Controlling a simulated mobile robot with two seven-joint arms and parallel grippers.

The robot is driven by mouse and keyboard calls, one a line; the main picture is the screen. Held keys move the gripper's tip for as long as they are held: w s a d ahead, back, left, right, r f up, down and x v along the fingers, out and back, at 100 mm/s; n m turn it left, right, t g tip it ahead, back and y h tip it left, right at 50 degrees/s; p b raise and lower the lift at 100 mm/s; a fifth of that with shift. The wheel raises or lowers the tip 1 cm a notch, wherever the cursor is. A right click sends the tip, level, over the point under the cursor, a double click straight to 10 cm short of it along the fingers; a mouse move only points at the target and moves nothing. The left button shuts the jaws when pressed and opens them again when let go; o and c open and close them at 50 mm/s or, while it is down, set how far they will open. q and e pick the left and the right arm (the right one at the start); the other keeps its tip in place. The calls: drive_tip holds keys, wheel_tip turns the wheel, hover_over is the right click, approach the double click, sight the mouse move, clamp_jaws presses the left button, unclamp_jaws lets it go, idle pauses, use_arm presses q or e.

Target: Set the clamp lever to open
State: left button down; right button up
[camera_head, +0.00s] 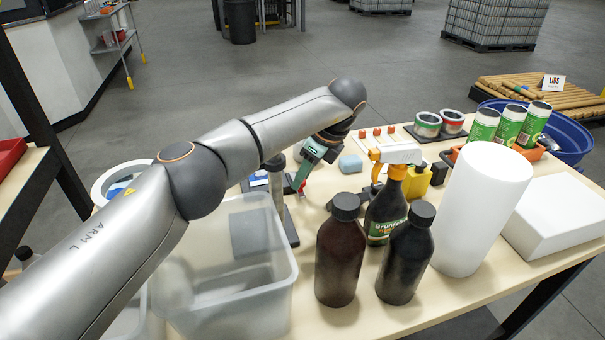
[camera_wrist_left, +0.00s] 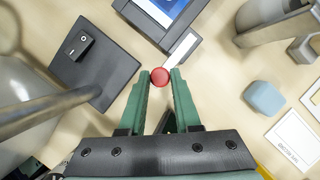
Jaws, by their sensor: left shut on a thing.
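The clamp lever's red ball knob (camera_wrist_left: 159,76) sits between the green fingertips of my left gripper (camera_wrist_left: 160,73) in the left wrist view. The gripper is shut on the knob. A pale metal bar (camera_wrist_left: 182,52) runs from near the knob toward a dark device with a blue panel (camera_wrist_left: 170,10). In the head view, my left gripper (camera_head: 304,180) is low over the table behind the clear bin, and a bit of the red knob (camera_head: 301,186) shows at its tips. The clamp itself is mostly hidden there. My right gripper is not in view.
A clear plastic bin (camera_head: 285,283), dark bottles (camera_head: 340,262), a spray bottle (camera_head: 385,215) and a white cylinder (camera_head: 482,210) crowd the front. In the left wrist view, a black switch plate (camera_wrist_left: 95,62) lies left and a blue block (camera_wrist_left: 264,98) right of the gripper.

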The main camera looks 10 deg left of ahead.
use_arm(q)
drive_tip(key=shift+w+r, duration=0.1)
drive_tip(key=shift+r, duration=0.05)
idle(0.4)
drive_tip(key=c, duration=0.6)
unclamp_jaws()
drive_tip(key=shift+d, duration=0.1)
drive_tip(key=p+v, duration=0.2)
drive_tip(key=v, duration=1)
drive_tip(key=shift+d+r+p, duration=0.1)
drive_tip(key=shift+r+p, duration=0.05)
drive_tip(key=shift+p, duration=0.15)
